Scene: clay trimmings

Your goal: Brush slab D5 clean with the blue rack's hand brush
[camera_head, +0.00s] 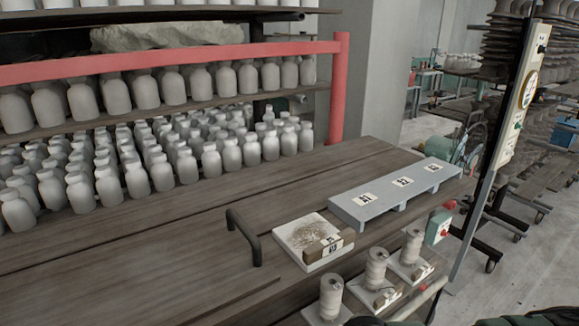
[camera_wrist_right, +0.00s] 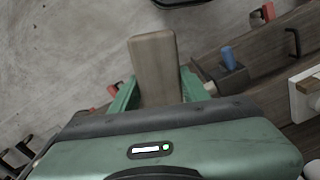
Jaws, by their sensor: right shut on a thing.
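A white square slab (camera_head: 297,233) lies on the wooden bench, with a patch of brown trimmings (camera_head: 308,235) on top. A wooden block with a small label (camera_head: 328,243) sits at its front right; I cannot read the label surely as D5. In the right wrist view, my right gripper (camera_wrist_right: 157,82) is shut on a wooden block-like piece (camera_wrist_right: 153,52), likely the hand brush, held over the floor side; no bristles show. A pale blue rack (camera_head: 352,212) with several labels stands behind the slab. My left gripper is not in view.
A dark bent handle (camera_head: 243,237) stands up left of the slab. Three twine spools (camera_head: 376,267) on white tiles line the bench's front right. A dark holder with a blue cylinder (camera_wrist_right: 229,58) shows in the wrist view. Shelves of bottles (camera_head: 165,172) stand behind.

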